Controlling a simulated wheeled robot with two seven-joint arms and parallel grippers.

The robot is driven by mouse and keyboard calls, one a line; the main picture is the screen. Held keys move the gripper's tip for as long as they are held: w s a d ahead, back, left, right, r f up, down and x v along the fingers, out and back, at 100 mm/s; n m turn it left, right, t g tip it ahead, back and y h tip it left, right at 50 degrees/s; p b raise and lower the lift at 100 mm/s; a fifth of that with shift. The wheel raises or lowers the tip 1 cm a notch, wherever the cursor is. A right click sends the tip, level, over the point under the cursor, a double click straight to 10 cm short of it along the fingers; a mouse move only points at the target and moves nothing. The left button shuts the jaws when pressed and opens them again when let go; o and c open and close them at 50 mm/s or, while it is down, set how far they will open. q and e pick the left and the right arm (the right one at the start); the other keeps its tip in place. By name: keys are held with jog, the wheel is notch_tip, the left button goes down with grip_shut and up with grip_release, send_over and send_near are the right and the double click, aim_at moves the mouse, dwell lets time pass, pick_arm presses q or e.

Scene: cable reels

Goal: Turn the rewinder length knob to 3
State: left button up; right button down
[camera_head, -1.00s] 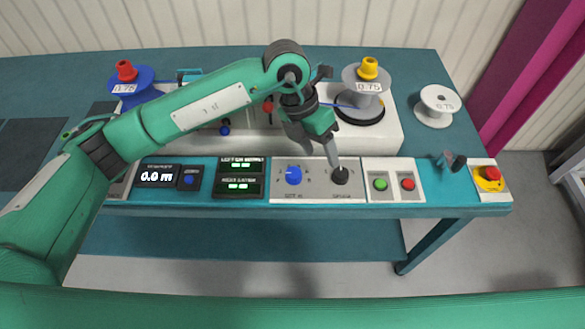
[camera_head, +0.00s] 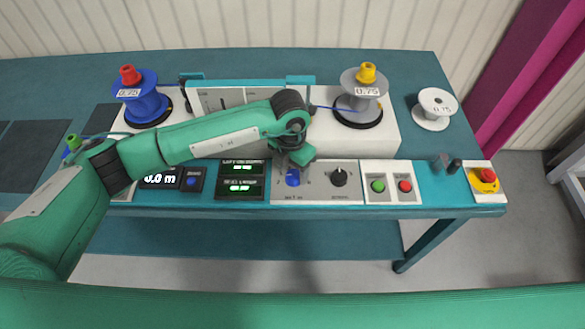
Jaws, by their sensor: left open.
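The blue knob (camera_head: 292,179) sits on the light control panel (camera_head: 312,196) at the front of the bench, with small marks around it. The lettering under it is too small to read. My left gripper (camera_head: 296,167) is open and points down right over the blue knob, covering its upper part. I cannot tell whether the fingers touch the knob or are around it. A black knob (camera_head: 339,178) with a pointer is to its right on the same panel. My right gripper is not in view.
Left of the panel are lit displays (camera_head: 240,187) and a length readout (camera_head: 160,178). To the right are a green button (camera_head: 378,185), a red button (camera_head: 405,185) and an emergency stop (camera_head: 485,178).

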pick_arm(q)
jog(key=shift+f, duration=0.9)
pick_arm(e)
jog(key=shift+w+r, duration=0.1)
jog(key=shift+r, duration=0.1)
pick_arm(q)
jog(key=shift+c, duration=0.2)
jog(key=c, duration=0.9)
jog(key=shift+f+m+b, duration=0.15)
jog(key=shift+m+b, duration=0.15)
jog(key=shift+b, duration=0.2)
jog(key=shift+c, duration=0.2)
jog(key=m+b, duration=0.5)
jog(key=b, duration=0.2)
jog(key=shift+w, duration=0.1)
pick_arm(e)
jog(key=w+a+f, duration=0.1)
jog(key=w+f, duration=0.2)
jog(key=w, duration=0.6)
pick_arm(q)
jog(key=m+b, duration=0.2)
jog(key=shift+b, duration=0.4)
jog(key=shift+m, duration=0.3)
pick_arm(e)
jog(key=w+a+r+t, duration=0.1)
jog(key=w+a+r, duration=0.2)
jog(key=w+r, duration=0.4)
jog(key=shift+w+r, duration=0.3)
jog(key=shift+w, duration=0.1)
